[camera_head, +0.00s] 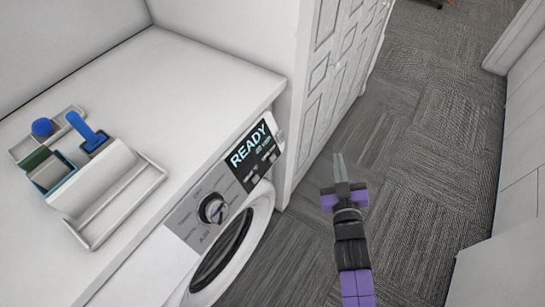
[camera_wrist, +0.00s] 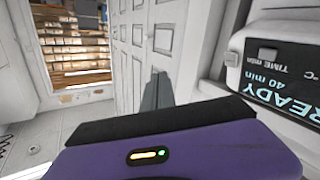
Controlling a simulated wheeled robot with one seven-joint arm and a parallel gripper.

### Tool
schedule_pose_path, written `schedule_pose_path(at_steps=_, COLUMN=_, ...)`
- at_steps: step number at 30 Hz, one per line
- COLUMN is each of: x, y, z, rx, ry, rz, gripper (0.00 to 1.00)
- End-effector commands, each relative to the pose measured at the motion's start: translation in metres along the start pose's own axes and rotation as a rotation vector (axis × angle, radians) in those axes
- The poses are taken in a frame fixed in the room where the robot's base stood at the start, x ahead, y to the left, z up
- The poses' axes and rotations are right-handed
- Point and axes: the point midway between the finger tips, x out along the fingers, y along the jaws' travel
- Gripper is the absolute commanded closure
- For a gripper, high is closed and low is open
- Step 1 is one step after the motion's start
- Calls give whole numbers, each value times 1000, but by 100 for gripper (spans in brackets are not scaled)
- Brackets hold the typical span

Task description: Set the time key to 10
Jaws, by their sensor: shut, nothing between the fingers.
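The washing machine's control panel (camera_head: 225,185) has a dark display (camera_head: 240,165) reading READY and 40 min. The time key (camera_wrist: 267,55), labelled TIME min, shows beside the display in the wrist view. In the head view it is the small right-hand key (camera_head: 272,157) under the display. My gripper (camera_head: 339,158) is shut and empty, to the right of the panel and apart from it. In the wrist view its fingers (camera_wrist: 158,88) point toward the white panelled door, with the panel off to the right.
A round knob (camera_head: 213,209) sits left of the display, above the machine's round door (camera_head: 222,252). A white counter (camera_head: 190,85) holds a tray (camera_head: 128,205) and small blue and green items. A white panelled door (camera_head: 335,70) stands right of the machine. Carpet (camera_head: 430,130) is open around my gripper.

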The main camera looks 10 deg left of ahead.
Motion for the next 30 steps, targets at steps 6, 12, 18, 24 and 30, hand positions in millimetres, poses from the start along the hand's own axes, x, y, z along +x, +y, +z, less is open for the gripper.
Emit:
schedule_pose_path(at_steps=6, x=-5, y=1, z=-11, rx=-467, ry=115, rz=-5, gripper=100)
schedule_pose_path(at_steps=12, x=-13, y=-30, z=-19, rx=-869, ry=237, rz=-72, gripper=100)
schedule_pose_path(at_steps=18, x=-21, y=-65, z=-24, rx=-1128, ry=348, rz=-141, gripper=100)
schedule_pose_path(at_steps=24, x=-25, y=-74, z=-27, rx=-1213, ry=394, rz=-153, gripper=100)
schedule_pose_path(at_steps=30, x=-25, y=-74, z=-27, rx=-1213, ry=392, rz=-152, gripper=100)
